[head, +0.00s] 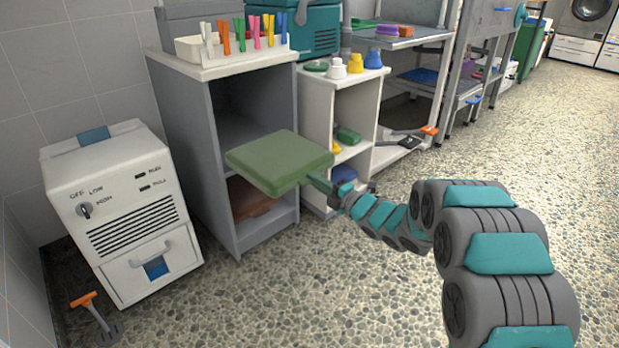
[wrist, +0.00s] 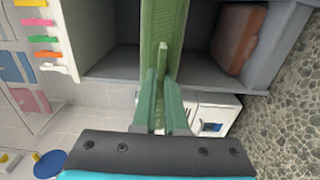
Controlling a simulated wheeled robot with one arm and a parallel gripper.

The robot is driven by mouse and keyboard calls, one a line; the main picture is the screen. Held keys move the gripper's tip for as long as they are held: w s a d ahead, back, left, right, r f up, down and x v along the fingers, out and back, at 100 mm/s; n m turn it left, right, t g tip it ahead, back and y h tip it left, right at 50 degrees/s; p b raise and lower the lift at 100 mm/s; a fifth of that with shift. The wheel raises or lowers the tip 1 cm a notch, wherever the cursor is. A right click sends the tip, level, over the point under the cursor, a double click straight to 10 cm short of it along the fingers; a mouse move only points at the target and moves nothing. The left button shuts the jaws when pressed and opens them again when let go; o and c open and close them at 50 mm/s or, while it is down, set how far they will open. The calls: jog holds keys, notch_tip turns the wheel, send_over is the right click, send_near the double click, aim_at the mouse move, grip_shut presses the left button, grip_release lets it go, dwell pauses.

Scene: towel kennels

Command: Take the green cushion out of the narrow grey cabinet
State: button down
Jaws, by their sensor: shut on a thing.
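The green cushion (head: 280,162) is a flat square pad held in front of the narrow grey cabinet (head: 190,150). It hides part of the cabinet's open front, and I cannot tell whether any of it is still inside. My gripper (head: 325,186) is shut on the cushion's near right edge. In the wrist view, my gripper (wrist: 160,115) has its green fingers closed on the cushion (wrist: 163,30), seen edge-on. The cabinet's shelf (wrist: 200,65) shows behind it.
A brown item (head: 248,197) lies in the cabinet's lower compartment. A tray of coloured pegs (head: 232,45) stands on top. A white shelf unit (head: 318,125) is close on the right, and a white appliance (head: 120,210) on the left. The pebbled floor in front is mostly clear.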

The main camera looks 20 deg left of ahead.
jog(key=shift+p+v, duration=0.65)
jog(key=shift+v, duration=3.2)
notch_tip(320, 180, up, 15)
jog(key=d+p, duration=0.1)
jog(key=p, duration=0.3)
jog(key=shift+s+d+f, duration=0.15)
jog(key=shift+s+d, duration=0.25)
